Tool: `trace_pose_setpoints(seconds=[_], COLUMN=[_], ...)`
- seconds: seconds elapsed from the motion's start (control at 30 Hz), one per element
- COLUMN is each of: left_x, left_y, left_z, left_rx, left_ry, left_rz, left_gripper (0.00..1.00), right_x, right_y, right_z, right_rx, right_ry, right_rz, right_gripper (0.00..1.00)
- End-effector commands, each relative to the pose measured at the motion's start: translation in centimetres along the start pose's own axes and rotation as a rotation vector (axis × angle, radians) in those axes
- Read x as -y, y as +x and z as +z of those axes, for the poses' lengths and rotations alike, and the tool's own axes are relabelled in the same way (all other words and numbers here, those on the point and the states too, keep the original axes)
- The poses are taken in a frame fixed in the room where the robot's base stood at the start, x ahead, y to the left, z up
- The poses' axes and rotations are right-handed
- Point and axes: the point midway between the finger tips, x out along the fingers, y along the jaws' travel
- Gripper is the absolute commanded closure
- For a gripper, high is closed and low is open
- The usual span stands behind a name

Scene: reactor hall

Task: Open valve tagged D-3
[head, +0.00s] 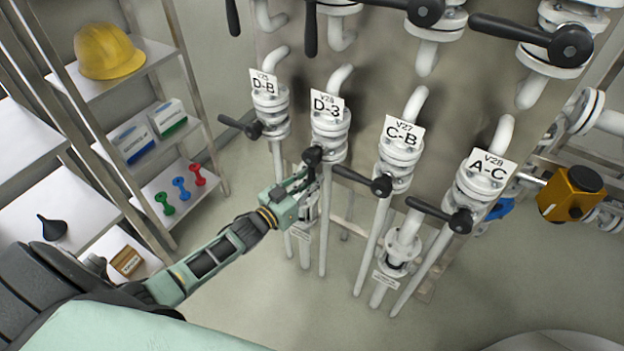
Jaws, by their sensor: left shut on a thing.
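The valve tagged D-3 (331,132) is a white flanged valve on a vertical white pipe, second from the left in the lower row. Its tag (326,104) reads D-3. Its black lever hub (312,155) faces me, and the lever seems to run down from it, mostly hidden by my gripper. My left gripper (309,182) is just below the hub, shut on the lever. My right gripper is not in view.
Neighbouring valves D-B (270,105), C-B (400,155) and A-C (481,185) have black levers pointing left. More black levers (515,33) hang above. A shelf rack (150,135) stands left. An orange actuator (571,193) is at right.

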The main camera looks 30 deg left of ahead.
Motion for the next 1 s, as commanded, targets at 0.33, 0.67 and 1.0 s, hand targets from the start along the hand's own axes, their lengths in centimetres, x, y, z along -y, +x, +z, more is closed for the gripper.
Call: trace_pose_setpoints(seconds=[0.33,0.67,1.0], left_x=[-0.2,-0.1,-0.2], left_y=[-0.1,-0.9,-7.2], left_z=[0.3,0.3,0.4], left_rx=[0.006,0.005,0.009], left_ry=[-0.002,0.0,-0.001], left_rz=[0.002,0.001,0.002], left_gripper=[0.64,0.64,0.64], right_x=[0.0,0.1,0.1], right_y=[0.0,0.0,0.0], right_z=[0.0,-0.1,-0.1], right_rx=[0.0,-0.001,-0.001], right_ry=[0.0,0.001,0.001], right_rz=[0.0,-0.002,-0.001], right_gripper=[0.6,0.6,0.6])
